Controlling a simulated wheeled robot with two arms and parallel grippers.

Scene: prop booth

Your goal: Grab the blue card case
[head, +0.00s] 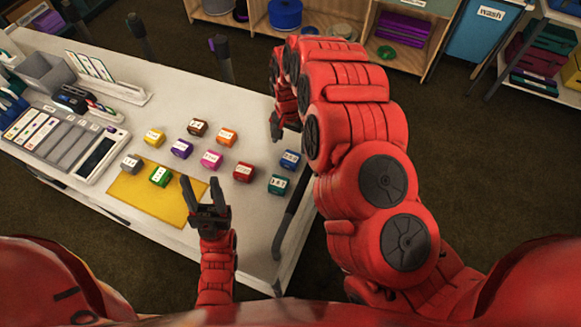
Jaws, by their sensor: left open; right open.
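The blue card case (290,159) is a small box with a white label. It sits near the right edge of the white table (262,222), just above a teal case (278,184). My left gripper (200,183) is open and empty over the right side of the yellow mat (150,198), left of and apart from the blue case. My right gripper (277,128) shows partly at the table's right edge, above the blue case in the picture. It is open, and nothing is seen in it; its arm hides part of it.
Several other small cases stand nearby, among them red (243,172), pink (211,159), purple (181,148) and orange (227,136). A green case (159,176) is on the mat. A sorting tray (62,142) fills the left. Shelves stand behind.

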